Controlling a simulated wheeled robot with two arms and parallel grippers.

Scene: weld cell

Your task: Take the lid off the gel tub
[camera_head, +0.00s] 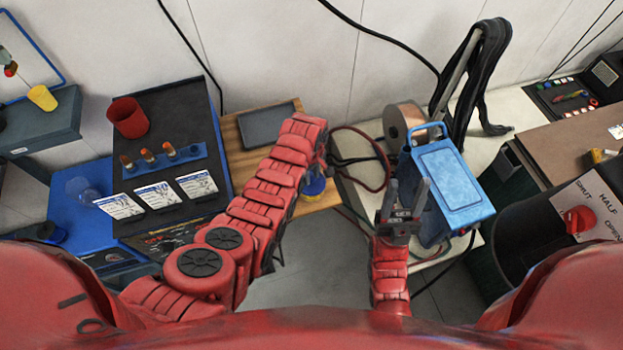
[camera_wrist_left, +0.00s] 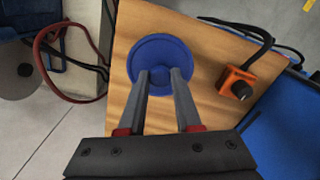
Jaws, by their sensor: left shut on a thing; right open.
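The gel tub's blue round lid (camera_wrist_left: 145,57) is in the left wrist view, seen from above over a wooden top, and it hides what is beneath it. My left gripper (camera_wrist_left: 160,78) is shut on the small knob at the lid's middle. In the head view a bit of the blue tub (camera_head: 314,187) shows beside my left forearm, which hides the rest and the left fingertips. I cannot tell whether the lid touches the tub. My right gripper (camera_head: 405,196) is open and empty, pointing up beside the blue box.
A blue box with a handle (camera_head: 453,185) stands on a pale table on the right. A dark tablet (camera_head: 268,124) lies on the wooden table (camera_head: 233,140). An orange box with a black knob (camera_wrist_left: 232,78) sits near the lid. Red and black cables (camera_wrist_left: 58,85) run beside the table.

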